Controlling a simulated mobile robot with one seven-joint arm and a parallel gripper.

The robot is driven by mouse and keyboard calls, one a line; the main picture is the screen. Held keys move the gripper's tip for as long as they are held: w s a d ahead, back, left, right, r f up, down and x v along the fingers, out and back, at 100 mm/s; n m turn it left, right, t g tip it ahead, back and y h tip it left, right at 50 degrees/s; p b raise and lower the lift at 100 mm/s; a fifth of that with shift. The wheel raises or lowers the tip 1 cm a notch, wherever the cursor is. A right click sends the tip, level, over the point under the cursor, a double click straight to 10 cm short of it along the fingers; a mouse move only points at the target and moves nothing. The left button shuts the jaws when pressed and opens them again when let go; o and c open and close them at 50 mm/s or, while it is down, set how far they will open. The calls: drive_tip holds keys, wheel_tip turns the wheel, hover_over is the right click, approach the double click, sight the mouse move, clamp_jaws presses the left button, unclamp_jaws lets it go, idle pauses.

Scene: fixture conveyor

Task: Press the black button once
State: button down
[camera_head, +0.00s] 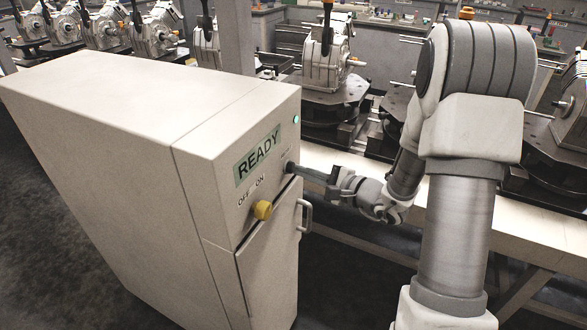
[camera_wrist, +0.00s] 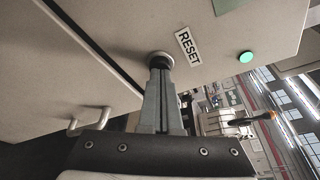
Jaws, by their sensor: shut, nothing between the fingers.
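The black button (camera_head: 290,167) sits on the front face of the beige cabinet (camera_head: 85,130), right of the READY sign (camera_head: 258,155).
A yellow knob (camera_head: 262,210) marked OFF and ON sits below the READY sign. A door handle (camera_head: 305,215) juts out beneath the button. A green light (camera_head: 296,119) glows above. Behind my arm runs a conveyor (camera_head: 350,169) with metal castings on fixtures.

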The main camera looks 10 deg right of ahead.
drive_tip(key=s+d, duration=0.1)
drive_tip(key=d, duration=0.1)
drive_tip(key=s+d, duration=0.2)
drive_tip(key=shift+d+b, duration=0.1)
drive_tip(key=shift+b, duration=0.3)
drive_tip(key=shift+s, duration=0.1)
